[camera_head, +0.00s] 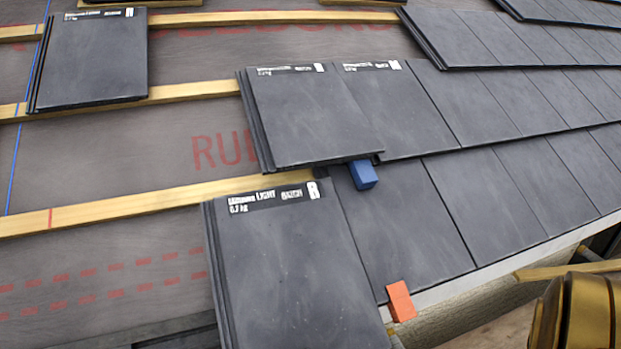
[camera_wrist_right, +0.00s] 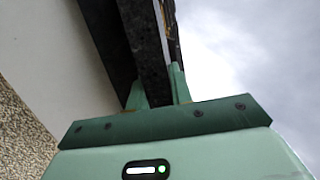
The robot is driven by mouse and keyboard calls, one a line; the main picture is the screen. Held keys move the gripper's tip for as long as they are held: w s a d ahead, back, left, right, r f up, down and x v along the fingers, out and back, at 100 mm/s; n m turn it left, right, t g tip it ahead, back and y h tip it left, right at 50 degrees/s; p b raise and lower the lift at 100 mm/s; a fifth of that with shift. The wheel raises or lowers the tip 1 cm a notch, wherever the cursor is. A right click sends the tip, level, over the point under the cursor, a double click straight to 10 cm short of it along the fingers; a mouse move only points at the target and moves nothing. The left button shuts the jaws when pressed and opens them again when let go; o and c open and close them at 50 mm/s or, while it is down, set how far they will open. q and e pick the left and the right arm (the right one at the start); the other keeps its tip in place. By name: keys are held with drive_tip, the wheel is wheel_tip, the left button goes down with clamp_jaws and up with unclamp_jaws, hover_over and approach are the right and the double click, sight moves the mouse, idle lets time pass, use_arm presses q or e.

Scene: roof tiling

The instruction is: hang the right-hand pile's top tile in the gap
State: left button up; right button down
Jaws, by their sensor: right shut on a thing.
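A dark grey tile (camera_head: 290,265) with a white printed label along its top edge lies at the bottom centre of the head view. Its top edge is close to a wooden batten (camera_head: 110,211), and its right edge meets or overlaps the laid tile (camera_head: 405,235) beside it. Its lower end is out of the frame. In the right wrist view my green right gripper (camera_wrist_right: 158,92) is shut on the edge of a dark slab (camera_wrist_right: 150,60), which looks like a tile. I cannot tell for certain that it is the labelled tile. My left gripper is not in view.
A blue block (camera_head: 363,175) sits under the lower edge of the tile above (camera_head: 310,115). An orange block (camera_head: 400,301) stands at the eaves. Another labelled tile (camera_head: 95,60) lies upper left. Laid courses fill the right; bare underlay (camera_head: 100,150) shows left.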

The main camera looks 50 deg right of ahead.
sight(297, 316)
drive_tip(key=shift+p+x, duration=0.45)
drive_tip(key=shift+x, duration=0.9)
drive_tip(key=shift+s+d+r, duration=0.1)
drive_tip(key=shift+d+r, duration=0.05)
drive_tip(key=shift+r, duration=0.05)
drive_tip(key=shift+d+r, duration=0.1)
drive_tip(key=shift+p+x, duration=0.45)
drive_tip(key=shift+x, duration=0.9)
drive_tip(key=shift+d+r, duration=0.2)
drive_tip(key=shift+d, duration=0.1)
drive_tip(key=shift+p+x, duration=0.45)
drive_tip(key=shift+x, duration=1.1)
drive_tip(key=shift+w+d+f+b, duration=0.3)
drive_tip(key=shift+d+f+b, duration=0.2)
drive_tip(key=shift+f+b, duration=0.35)
idle(0.5)
drive_tip(key=shift+s, duration=0.1)
